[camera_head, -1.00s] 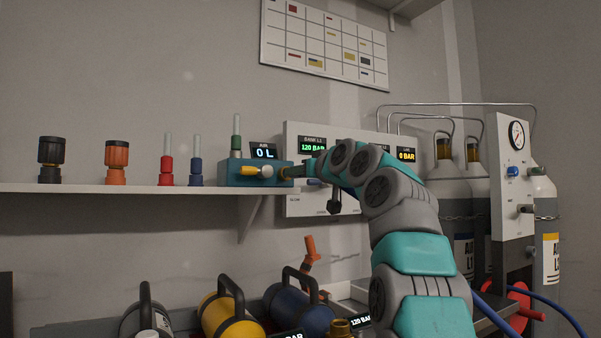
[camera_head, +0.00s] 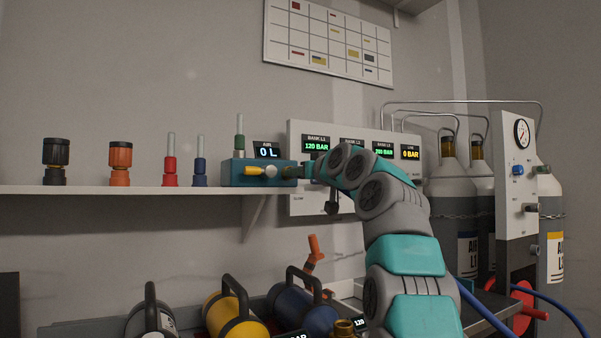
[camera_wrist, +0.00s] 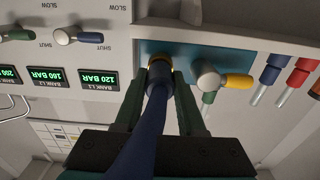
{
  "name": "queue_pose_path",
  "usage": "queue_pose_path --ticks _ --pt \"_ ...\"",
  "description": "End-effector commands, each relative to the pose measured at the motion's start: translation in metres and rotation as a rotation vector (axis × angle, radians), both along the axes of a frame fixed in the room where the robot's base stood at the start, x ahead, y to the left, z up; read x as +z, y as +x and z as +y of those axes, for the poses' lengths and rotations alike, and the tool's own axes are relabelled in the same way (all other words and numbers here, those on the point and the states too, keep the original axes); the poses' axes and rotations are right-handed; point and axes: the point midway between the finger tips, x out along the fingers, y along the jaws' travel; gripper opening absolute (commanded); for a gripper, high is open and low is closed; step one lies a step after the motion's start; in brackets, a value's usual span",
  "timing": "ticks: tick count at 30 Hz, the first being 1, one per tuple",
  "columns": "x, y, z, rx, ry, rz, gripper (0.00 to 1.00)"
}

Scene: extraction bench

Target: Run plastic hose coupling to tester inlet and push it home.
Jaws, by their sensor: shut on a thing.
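The tester is a teal box (camera_head: 236,173) on the wall shelf, with a yellow-handled valve (camera_head: 252,171) on its front and a display reading 0 L. It also shows in the wrist view (camera_wrist: 220,55), upside down. My gripper (camera_head: 303,171) is at the tester's right end. In the wrist view my gripper (camera_wrist: 160,80) is shut on the blue hose coupling (camera_wrist: 158,77). A brass ring (camera_wrist: 160,59) at the coupling's tip is against or very close to the tester's face. The inlet is hidden behind it, so I cannot tell how deep the coupling sits.
A panel with pressure displays (camera_head: 297,207) stands behind my gripper. Red (camera_head: 170,170) and blue (camera_head: 199,172) fittings stand left of the tester on the shelf (camera_head: 120,190). Cylinders with handles (camera_head: 235,316) lie below. A gauge panel (camera_head: 517,190) stands right.

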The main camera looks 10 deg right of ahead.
Motion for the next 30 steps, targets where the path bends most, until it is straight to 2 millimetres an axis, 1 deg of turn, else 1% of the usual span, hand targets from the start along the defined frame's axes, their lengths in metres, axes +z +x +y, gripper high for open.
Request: queue_pose_path --ticks 7,8,16,17,26,30 --pt "0.0011 0.0052 0.0019 0.000 0.000 -0.001 0.00" --pt "0.0007 0.0047 0.0017 0.000 0.000 -0.001 0.42" --pt "0.0007 0.0045 0.0018 0.000 -0.001 -0.001 0.72" --pt "0.0007 0.0045 0.0018 0.000 0.000 -0.001 0.74" --pt "0.0002 0.0037 0.0015 0.000 -0.001 -0.001 0.74" --pt "-0.0001 -0.0011 0.0001 0.000 0.000 -0.002 0.74"
